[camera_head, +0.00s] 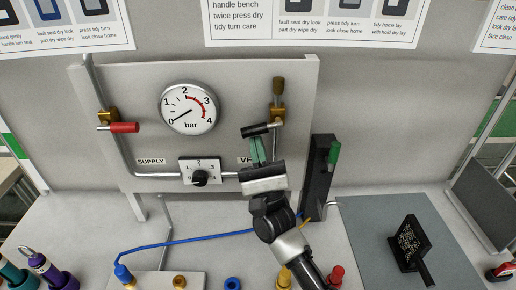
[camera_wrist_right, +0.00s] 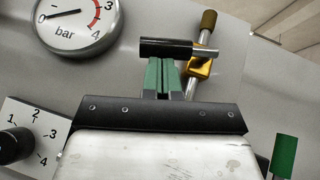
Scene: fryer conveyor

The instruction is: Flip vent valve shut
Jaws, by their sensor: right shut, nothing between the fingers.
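The vent valve is a brass body (camera_head: 277,113) with a black handle (camera_head: 258,130) on the right pipe of the grey panel. The handle points left, roughly horizontal and across the upright pipe. In the right wrist view the black handle (camera_wrist_right: 178,48) and brass body (camera_wrist_right: 201,62) also show. My right gripper (camera_head: 257,142) has green fingers closed together, with nothing between them. Its tips (camera_wrist_right: 163,62) are right below the handle's underside; I cannot tell whether they touch it. The gripper hides most of the vent label. My left gripper is out of view.
The gauge (camera_head: 189,107) needle points near 0. A red-handled supply valve (camera_head: 123,127) is on the left pipe, and a numbered black knob (camera_head: 200,178) sits between. A dark post with a green part (camera_head: 333,153) stands close right of my gripper. A blue hose (camera_head: 180,243) crosses the bench.

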